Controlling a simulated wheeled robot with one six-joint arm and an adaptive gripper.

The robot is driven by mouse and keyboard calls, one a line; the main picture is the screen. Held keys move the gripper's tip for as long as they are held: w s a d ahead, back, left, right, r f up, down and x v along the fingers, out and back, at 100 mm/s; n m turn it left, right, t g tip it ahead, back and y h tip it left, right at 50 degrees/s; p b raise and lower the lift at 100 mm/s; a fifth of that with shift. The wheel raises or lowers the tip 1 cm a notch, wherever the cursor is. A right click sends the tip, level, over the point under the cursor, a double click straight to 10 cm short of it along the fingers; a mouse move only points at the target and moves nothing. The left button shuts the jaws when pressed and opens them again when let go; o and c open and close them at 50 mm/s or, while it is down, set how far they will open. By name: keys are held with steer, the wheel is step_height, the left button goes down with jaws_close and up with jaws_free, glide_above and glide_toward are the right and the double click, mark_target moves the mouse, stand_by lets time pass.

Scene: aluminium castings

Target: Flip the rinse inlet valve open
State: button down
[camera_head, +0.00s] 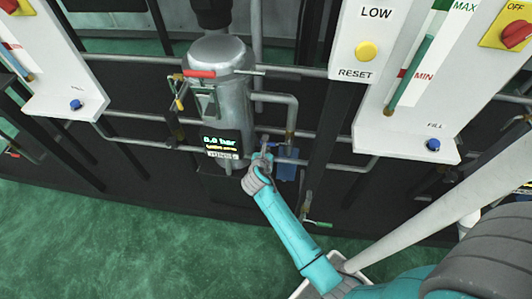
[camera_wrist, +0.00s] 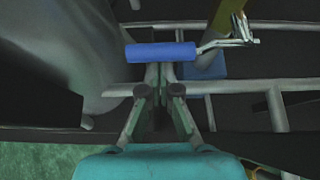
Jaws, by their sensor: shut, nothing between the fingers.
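A lever with a blue grip (camera_wrist: 160,52) lies across the wrist view, with a bare metal stem (camera_wrist: 225,43) at its right end. No readable label marks it as the rinse inlet valve. My gripper (camera_wrist: 160,72) is shut and empty. Its fingertips are right at the underside of the blue grip in that view; whether they touch it I cannot tell. In the head view my gripper (camera_head: 264,157) is in front of the pipes, just right of the tank's display. It hides most of the lever there.
A grey metal tank (camera_head: 215,70) with a red lever (camera_head: 200,74) and a display (camera_head: 222,143) reading 0.0 bar stands beside my gripper. A yellow handle (camera_head: 179,101) is left of it. A blue part (camera_head: 288,168) and a green handle (camera_head: 318,223) are to the right. Horizontal pipes run close by.

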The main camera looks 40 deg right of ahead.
steer(key=shift+r, duration=0.1)
stand_by(0.3)
steer(key=shift+r+t, duration=0.15)
steer(key=shift+t, duration=0.15)
steer(key=shift+r+m, duration=0.15)
steer(key=shift+m, duration=0.15)
step_height(320, 180, up, 7)
steer(key=s+d+m+t+y, duration=0.2)
steer(key=m+t, duration=0.2)
steer(key=m, duration=0.1)
steer(key=shift+s, duration=0.2)
stand_by(0.5)
steer(key=shift+y, duration=0.3)
